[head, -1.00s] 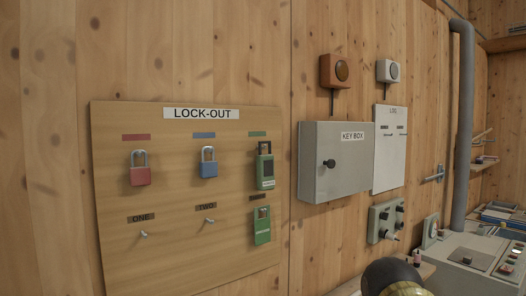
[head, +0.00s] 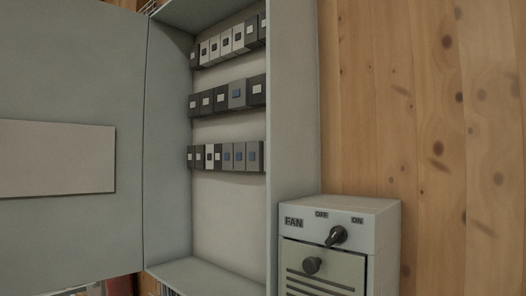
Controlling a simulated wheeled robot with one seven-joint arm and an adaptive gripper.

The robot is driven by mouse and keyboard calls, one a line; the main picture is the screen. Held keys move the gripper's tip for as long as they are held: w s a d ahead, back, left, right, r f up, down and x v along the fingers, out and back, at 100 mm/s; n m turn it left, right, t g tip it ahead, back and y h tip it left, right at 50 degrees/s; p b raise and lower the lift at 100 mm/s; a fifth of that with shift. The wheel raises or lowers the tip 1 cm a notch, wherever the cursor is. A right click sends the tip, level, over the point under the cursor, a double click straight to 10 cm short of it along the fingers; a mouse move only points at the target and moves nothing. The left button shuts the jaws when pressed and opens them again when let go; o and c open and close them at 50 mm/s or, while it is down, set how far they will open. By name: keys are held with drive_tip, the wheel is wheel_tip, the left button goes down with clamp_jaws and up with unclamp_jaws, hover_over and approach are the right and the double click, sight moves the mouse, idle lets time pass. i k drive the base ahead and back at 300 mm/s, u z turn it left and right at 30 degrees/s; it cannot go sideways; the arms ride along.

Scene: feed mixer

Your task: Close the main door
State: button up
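The main door, as I take it, is the large grey-green panel (head: 75,80) filling the left of the head view. It stands open, swung out to the left of its cabinet (head: 292,100). A pale rectangular plate (head: 55,158) is on the door's visible face. Inside the cabinet are three rows of breaker-like modules (head: 225,157). The door's far left edge and top are cut off by the picture. My gripper is not in view.
The wooden wall (head: 430,130) to the right is bare.

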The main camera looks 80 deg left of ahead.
sight(72, 72)
drive_tip(key=z, duration=1.9)
drive_tip(key=k, duration=0.95)
drive_tip(key=u, duration=1.65)
drive_tip(key=k, duration=0.45)
drive_tip(key=z, duration=1.45)
drive_tip(key=k, duration=0.95)
drive_tip(key=z, duration=0.05)
